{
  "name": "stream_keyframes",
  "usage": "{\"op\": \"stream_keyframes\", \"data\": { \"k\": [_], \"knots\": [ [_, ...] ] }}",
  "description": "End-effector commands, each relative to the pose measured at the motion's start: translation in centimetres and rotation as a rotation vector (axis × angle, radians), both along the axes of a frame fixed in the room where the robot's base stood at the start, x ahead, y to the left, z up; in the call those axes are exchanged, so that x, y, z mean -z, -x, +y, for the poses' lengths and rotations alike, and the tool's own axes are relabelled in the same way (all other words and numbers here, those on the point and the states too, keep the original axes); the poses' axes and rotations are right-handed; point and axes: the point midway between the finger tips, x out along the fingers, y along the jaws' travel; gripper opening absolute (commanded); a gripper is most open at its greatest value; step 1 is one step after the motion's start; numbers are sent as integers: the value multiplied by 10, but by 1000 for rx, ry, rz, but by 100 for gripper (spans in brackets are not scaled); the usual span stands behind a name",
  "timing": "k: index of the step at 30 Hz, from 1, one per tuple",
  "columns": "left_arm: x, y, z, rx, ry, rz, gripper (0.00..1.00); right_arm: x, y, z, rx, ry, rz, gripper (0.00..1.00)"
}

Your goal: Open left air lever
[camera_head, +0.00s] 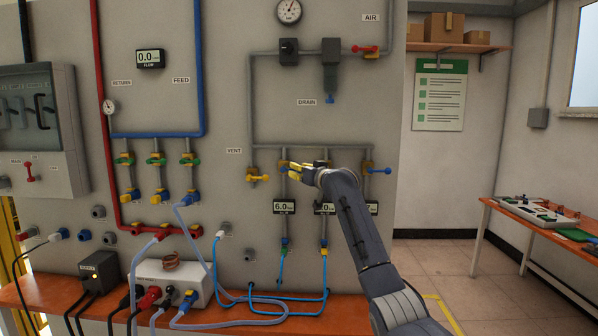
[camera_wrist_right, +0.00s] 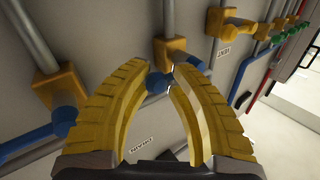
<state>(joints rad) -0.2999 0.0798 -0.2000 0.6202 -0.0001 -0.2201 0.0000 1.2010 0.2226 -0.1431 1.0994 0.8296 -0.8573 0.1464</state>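My right gripper (camera_head: 291,167) reaches the row of air valves in the head view and hides most of the left air valve there. In the right wrist view its yellow fingers (camera_wrist_right: 164,72) stand apart, with a narrow gap between the tips. The left air valve has an orange body (camera_wrist_right: 170,50) just beyond the tips. Its blue lever (camera_wrist_right: 158,83) shows between the fingers and partly behind the right-hand one. I see no clear grip on it. A neighbouring air valve with a blue lever (camera_wrist_right: 62,118) is at left; my left gripper is not in view.
The yellow vent lever (camera_head: 258,178) is close beside the gripper; it also shows in the wrist view (camera_wrist_right: 237,24). A far-right blue lever (camera_head: 379,171) sits on the same row. Flow displays (camera_head: 284,207) and blue hoses (camera_head: 281,268) are below. A red air lever (camera_head: 366,49) is above.

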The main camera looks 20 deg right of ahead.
Motion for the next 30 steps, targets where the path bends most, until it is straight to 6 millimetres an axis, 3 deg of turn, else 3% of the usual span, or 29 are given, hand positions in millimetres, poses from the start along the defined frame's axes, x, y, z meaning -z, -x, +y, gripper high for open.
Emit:
{"op": "stream_keyframes", "data": {
  "k": [4,20,30],
  "knots": [
    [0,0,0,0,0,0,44,0,0,0,0,0,0,0],
    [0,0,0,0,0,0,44,-2,0,3,-5,10,1,0],
    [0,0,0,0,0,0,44,-15,0,5,-5,176,58,0]
  ]
}}
